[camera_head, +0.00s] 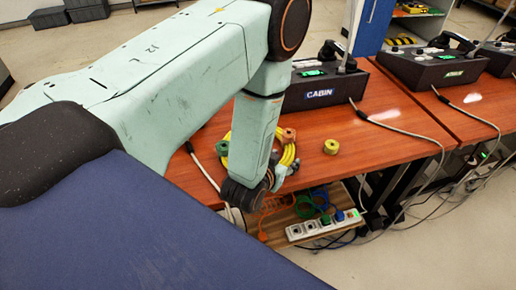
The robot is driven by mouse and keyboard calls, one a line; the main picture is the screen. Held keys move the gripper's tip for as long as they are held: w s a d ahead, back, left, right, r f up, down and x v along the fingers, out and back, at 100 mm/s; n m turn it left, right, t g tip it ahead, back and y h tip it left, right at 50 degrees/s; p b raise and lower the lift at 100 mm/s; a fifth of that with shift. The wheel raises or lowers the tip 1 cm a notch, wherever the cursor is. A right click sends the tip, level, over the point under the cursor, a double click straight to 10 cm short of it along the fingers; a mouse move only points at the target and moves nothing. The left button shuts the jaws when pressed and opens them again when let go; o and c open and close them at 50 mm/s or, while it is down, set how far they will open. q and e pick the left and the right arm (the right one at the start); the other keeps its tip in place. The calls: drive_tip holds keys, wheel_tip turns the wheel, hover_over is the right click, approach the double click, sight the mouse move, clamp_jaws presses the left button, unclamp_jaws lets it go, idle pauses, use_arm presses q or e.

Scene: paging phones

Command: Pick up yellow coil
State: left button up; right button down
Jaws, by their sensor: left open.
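A yellow cable coil (289,155) lies on the wooden table, partly hidden behind my left forearm; its yellow loops show on both sides of the arm. My left gripper (281,174) is low at the table's front edge, open, just in front of the coil in the picture. I cannot tell whether it touches the coil. A small yellow roll (331,147) sits on the table to the right, apart from the gripper. My right gripper is not in view.
A black CABIN phone box (322,91) stands behind on the wooden table (385,150). An orange roll (288,135) and a green roll (222,148) are by the coil. A white power strip (325,227) and several coloured cables lie on a lower shelf. Grey cords cross the table.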

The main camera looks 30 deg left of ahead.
use_arm(q)
drive_tip(key=shift+x, duration=1.25)
drive_tip(key=shift+s+r, duration=0.1)
drive_tip(key=shift+c, duration=0.6)
drive_tip(key=shift+a, duration=0.1)
drive_tip(key=c, duration=0.6)
clamp_jaws()
